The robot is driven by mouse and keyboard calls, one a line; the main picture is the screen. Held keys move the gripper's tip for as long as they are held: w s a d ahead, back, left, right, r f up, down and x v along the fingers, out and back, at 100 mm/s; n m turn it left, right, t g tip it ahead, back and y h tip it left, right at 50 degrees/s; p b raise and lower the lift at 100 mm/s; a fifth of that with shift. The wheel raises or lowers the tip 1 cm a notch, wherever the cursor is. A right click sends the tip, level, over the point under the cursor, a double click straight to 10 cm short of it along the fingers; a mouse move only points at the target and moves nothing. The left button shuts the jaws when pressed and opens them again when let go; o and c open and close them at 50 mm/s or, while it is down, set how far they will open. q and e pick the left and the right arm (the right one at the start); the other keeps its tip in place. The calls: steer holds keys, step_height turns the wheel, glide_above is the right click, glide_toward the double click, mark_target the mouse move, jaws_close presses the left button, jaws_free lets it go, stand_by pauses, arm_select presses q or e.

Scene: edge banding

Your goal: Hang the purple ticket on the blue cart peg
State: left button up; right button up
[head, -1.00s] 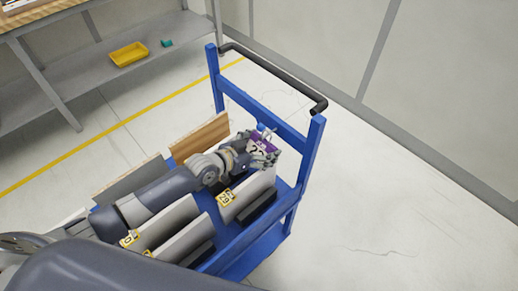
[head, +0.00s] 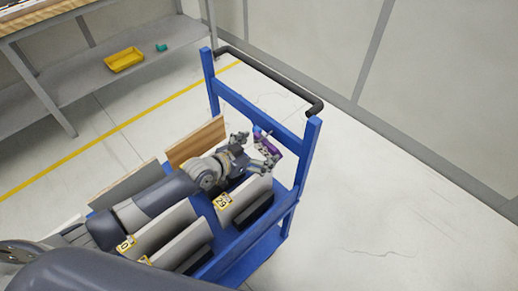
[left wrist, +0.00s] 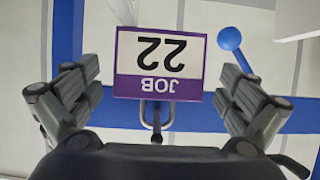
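The ticket (left wrist: 160,60) is white with a purple band and reads JOB 22, upside down in the left wrist view. A grey metal hook (left wrist: 157,118) shows at its purple edge, in front of the blue rail. In the head view the ticket (head: 267,145) is tilted near the cart's end frame. The blue ball-tipped peg (left wrist: 231,42) stands to the right of the ticket in the wrist view, visibly apart from the hook there. My left gripper (left wrist: 155,88) is open, its fingers on either side of the ticket with gaps. My right gripper is not in view.
The blue cart (head: 301,170) has a black handle (head: 270,80). Several upright panels (head: 197,141) stand on it around my left arm, some with yellow number tags (head: 223,201). A grey shelf bench with a yellow tray (head: 125,60) stands back left. Floor right of the cart is clear.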

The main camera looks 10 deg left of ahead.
arm_select(q)
steer(key=shift+a, duration=0.1)
steer(key=shift+s+a+r, duration=0.1)
steer(key=shift+s, duration=0.2)
steer(key=v, duration=1.1)
steer(key=shift+s+r, duration=0.1)
